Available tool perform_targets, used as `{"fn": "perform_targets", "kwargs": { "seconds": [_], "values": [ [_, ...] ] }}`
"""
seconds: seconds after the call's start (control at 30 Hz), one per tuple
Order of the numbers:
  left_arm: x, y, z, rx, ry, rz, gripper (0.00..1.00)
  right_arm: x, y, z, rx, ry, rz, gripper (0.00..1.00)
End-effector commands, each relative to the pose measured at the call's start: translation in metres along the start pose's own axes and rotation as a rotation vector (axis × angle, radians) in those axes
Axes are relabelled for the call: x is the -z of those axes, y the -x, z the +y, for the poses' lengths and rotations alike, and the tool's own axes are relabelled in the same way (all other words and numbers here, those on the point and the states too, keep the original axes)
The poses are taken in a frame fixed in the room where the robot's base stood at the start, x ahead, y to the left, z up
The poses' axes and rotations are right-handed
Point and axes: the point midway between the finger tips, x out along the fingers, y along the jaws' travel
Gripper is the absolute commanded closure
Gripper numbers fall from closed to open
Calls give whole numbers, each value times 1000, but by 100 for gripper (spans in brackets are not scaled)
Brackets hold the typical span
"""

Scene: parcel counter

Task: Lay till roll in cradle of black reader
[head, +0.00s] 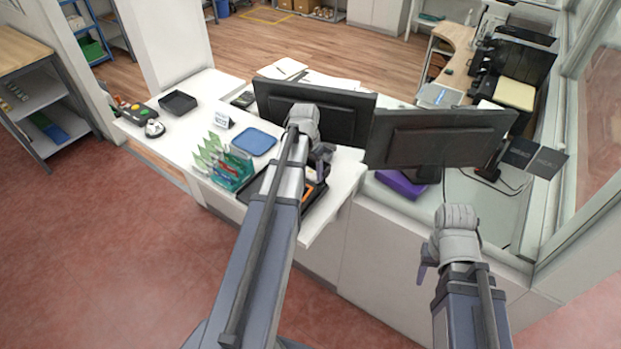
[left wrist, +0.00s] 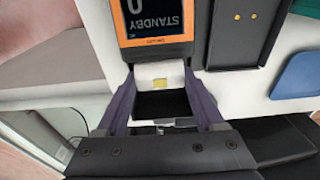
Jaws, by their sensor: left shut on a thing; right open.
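My left gripper (head: 321,160) is over the counter's front part, pointing down beside an orange-framed reader (left wrist: 155,22) whose screen reads STANDBY. A dark part (left wrist: 160,104) shows between the fingers. A black cradle with two gold contacts (left wrist: 239,32) lies right of the reader; I cannot tell whether it belongs to the black reader. My right gripper (head: 426,259) is open and empty in front of the counter.
Two monitors (head: 440,137) stand behind the left gripper. A blue tray (head: 254,141), a leaflet rack (head: 226,168), a small sign (head: 222,119) and a black tray (head: 178,103) are on the white counter (head: 188,140). A purple box (head: 401,186) lies under the right monitor.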

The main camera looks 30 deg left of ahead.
Motion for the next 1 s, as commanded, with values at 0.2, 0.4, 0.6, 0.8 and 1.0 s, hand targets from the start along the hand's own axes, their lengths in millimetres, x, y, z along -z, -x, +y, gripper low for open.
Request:
{"fn": "perform_targets", "kwargs": {
  "seconds": [0.2, 0.4, 0.6, 0.8, 1.0],
  "values": [
    [-2, -15, 0, 0, 0, 0, 93, 1, -15, -1, 0, 1, 0, 50],
    [-2, -15, 0, 0, 0, 0, 93, 1, -15, -1, 0, 1, 0, 50],
    [-2, -16, 0, 0, 0, 0, 19, 1, -16, -2, 0, 0, 0, 50],
    [-2, -16, 0, 0, 0, 0, 0, 1, -16, -2, 0, 0, 0, 50],
    [-2, -16, 0, 0, 0, 0, 0, 1, -16, -2, 0, 0, 0, 50]
  ]
}}
